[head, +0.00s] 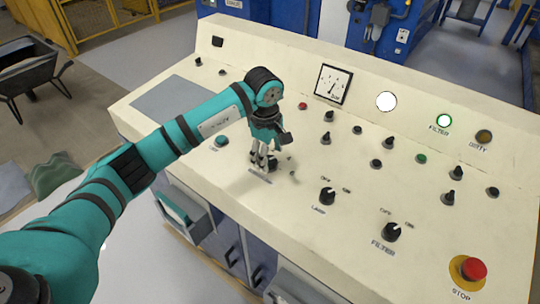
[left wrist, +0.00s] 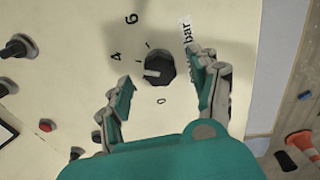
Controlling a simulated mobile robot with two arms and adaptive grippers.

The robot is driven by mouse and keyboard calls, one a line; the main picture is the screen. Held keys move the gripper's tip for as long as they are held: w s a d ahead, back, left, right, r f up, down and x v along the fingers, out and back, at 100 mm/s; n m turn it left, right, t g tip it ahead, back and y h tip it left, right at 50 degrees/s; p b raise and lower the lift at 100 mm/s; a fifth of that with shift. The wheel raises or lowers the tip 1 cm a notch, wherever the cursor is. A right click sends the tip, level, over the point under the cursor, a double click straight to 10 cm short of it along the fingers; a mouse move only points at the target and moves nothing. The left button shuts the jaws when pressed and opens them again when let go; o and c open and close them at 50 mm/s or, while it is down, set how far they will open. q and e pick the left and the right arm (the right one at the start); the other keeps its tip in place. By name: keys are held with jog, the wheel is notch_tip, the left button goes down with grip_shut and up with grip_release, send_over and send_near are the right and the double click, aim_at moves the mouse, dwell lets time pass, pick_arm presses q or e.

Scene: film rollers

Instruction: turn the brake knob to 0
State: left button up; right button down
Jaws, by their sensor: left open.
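The brake knob (left wrist: 160,68) is a round black knob on the cream panel in the left wrist view. Its white mark points left, between the printed 4 (left wrist: 116,56) and the 0 (left wrist: 161,101). A 6 and the word "bar" are printed beyond it. My left gripper (left wrist: 165,70) is open, with one finger on each side of the knob and gaps visible to both. In the head view my left gripper (head: 265,162) points down close to the panel and mostly hides the knob. My right gripper is not in view.
A dial gauge (head: 332,84) is on the upper face.

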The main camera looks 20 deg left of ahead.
pick_arm(q)
jog(key=shift+w+f, duration=0.2)
jog(key=shift+f, duration=1)
jog(key=c, duration=1.1)
jog(key=shift+c, duration=0.2)
